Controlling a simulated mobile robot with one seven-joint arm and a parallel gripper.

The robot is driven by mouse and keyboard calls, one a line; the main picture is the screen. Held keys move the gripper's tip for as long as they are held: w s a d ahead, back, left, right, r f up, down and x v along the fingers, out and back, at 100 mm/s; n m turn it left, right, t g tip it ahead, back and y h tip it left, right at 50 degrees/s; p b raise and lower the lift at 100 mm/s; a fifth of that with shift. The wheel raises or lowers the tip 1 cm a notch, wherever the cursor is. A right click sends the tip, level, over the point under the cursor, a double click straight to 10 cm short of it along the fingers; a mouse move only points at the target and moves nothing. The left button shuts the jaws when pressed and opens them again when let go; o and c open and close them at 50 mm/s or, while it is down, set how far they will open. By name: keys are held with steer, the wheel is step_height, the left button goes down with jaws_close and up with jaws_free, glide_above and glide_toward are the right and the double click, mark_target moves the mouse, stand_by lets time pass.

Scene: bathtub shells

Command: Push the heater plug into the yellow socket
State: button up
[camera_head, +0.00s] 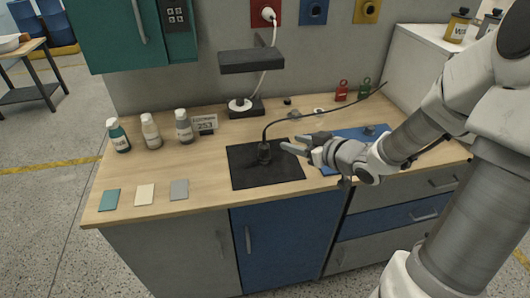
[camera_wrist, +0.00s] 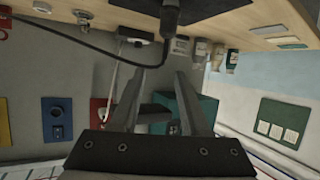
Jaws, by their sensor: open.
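The yellow socket (camera_head: 366,9) is on the back wall at the top right and shows no plug in it; part of its panel shows at the wrist view's left edge (camera_wrist: 3,122). A black plug (camera_head: 264,153) on a black cable, seemingly the heater plug, stands upright on a black mat (camera_head: 243,176). Its dark body also shows at the top of the wrist view (camera_wrist: 171,16). My gripper (camera_head: 288,143) is open and empty, just right of the black plug, fingers pointing left towards it. The wrist view shows both fingers apart (camera_wrist: 156,76).
A red socket (camera_head: 257,20) holds a white plug (camera_head: 268,14); a blue socket (camera_head: 313,11) is empty. Several bottles (camera_head: 151,131) are at left, a blue mat (camera_head: 350,134) under my arm. The black cable (camera_head: 318,110) arches rightward.

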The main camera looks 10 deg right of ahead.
mark_target(264, 139)
steer(key=shift+y, duration=0.4)
steer(key=b+x, duration=0.1)
steer(key=x, duration=0.2)
steer(key=b+x, duration=0.1)
steer(key=x, duration=0.3)
steer(key=f+b+x, duration=0.1)
steer(key=x, duration=0.3)
steer(key=shift+s+a+b, duration=0.1)
steer(key=shift+a+b, duration=0.3)
steer(key=shift+b+x, duration=0.65)
steer(key=shift+x, duration=2.1)
steer(key=shift+d+f, duration=0.15)
steer(key=shift+d, duration=0.05)
jaws_close()
